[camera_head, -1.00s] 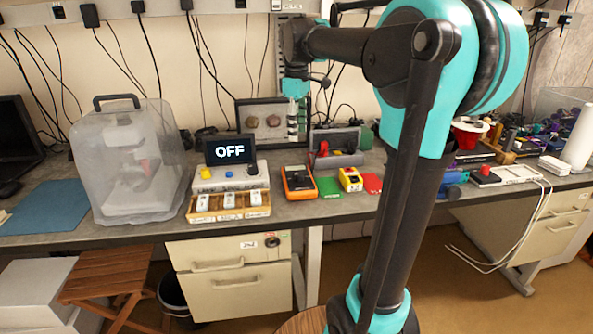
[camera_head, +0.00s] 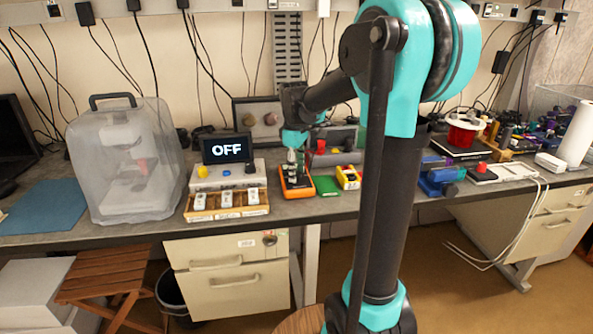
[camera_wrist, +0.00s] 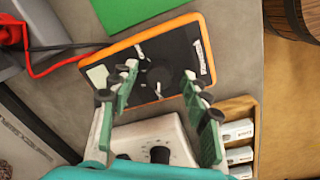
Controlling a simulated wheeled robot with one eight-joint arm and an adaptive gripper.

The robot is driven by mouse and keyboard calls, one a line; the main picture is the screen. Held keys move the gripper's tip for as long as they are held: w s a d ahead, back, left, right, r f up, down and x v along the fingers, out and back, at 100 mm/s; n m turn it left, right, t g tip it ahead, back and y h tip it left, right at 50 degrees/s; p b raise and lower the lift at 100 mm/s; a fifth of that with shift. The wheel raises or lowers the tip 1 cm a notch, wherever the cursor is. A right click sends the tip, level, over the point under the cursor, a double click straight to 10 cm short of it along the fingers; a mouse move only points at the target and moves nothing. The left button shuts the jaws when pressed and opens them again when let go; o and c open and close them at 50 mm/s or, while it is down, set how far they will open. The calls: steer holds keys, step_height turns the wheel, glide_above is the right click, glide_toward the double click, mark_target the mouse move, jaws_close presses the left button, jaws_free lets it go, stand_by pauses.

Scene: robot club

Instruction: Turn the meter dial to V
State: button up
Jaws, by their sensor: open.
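The orange and black multimeter (camera_head: 296,182) lies on the grey bench, just right of the box with the OFF display. In the wrist view the meter (camera_wrist: 190,84) lies face up, with its round black dial (camera_wrist: 158,77) in the middle of its face. My gripper (camera_head: 291,172) is over the meter in the head view and covers part of it. In the wrist view my gripper (camera_wrist: 160,82) is open, with its green fingers apart on either side of the dial and nothing held. I cannot read the dial's markings or tell whether the fingertips touch the meter.
A display reading OFF (camera_head: 227,149) stands on a white control box (camera_head: 229,176). In front of it is a wooden tray (camera_head: 212,214) with several white switches. A red lead (camera_wrist: 38,56) runs to the meter.

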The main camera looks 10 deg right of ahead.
steer(key=shift+c, duration=0.3)
jaws_close()
steer(key=m, duration=0.4)
steer(key=shift+m, duration=2.3)
steer(key=shift+o, duration=0.3)
jaws_free()
